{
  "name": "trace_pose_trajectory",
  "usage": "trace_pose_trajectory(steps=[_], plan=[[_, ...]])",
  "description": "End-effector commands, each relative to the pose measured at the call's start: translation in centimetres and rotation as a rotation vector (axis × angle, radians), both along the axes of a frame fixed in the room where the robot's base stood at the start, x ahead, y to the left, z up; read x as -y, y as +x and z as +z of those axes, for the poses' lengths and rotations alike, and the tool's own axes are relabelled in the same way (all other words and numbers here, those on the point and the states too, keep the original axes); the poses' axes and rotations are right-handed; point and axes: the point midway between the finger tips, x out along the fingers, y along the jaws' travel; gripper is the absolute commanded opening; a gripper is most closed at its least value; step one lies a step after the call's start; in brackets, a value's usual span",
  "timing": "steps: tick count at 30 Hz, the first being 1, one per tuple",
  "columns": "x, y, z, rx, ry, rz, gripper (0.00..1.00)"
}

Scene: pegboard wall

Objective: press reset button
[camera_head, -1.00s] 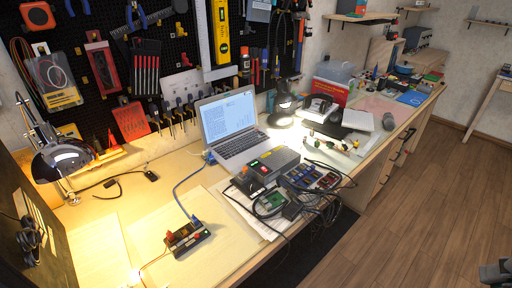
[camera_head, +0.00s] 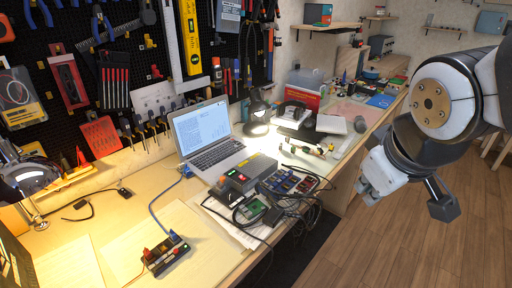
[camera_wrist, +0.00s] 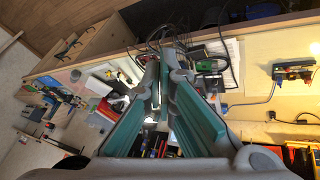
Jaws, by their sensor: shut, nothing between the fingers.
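A grey device box (camera_head: 240,180) with small red and green spots on its front stands on the workbench, right of the laptop's front. A smaller black box (camera_head: 167,256) with red parts on top and a blue cable lies nearer on the bench. I cannot read which part is the reset button. My gripper (camera_wrist: 163,66) is shut and empty in the wrist view, its teal-padded fingers meeting at the tips. In the head view my arm end is at the right, in front of the floor and apart from both boxes.
The open laptop (camera_head: 208,135) stands behind the grey box. A tangle of black cables and a green circuit board (camera_head: 250,211) lie around its front. A lamp (camera_head: 30,180) is at the left. The floor (camera_head: 345,250) right of the workbench is clear.

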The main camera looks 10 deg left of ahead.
Motion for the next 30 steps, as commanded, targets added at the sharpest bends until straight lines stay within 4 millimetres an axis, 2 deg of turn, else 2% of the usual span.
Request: trace_pose_trajectory(steps=[1,3,5,6,9,14,15,18,21,24,27,30], plan=[[-2.6,1.9,-1.4,0.009,-0.022,0.101,0.0],[-6.4,3.9,-2.8,0.038,-0.044,0.239,0.0],[-9.7,5.2,-4.2,0.062,-0.058,0.356,0.0],[-12.0,5.9,-5.1,0.078,-0.062,0.429,0.0],[-17.7,6.9,-7.6,0.117,-0.065,0.611,0.0],[-26.9,6.4,-11.9,0.181,-0.039,0.882,0.0],[-29.1,5.9,-13.0,0.196,-0.028,0.947,0.0],[-34.1,4.3,-15.6,0.233,0.006,1.089,0.0],[-38.1,2.4,-17.6,0.267,0.042,1.203,0.0],[-40.9,0.7,-19.1,0.293,0.076,1.281,0.0],[-42.5,-0.3,-20.0,0.31,0.095,1.328,0.0],[-43.3,-0.9,-20.3,0.32,0.107,1.349,0.0]])
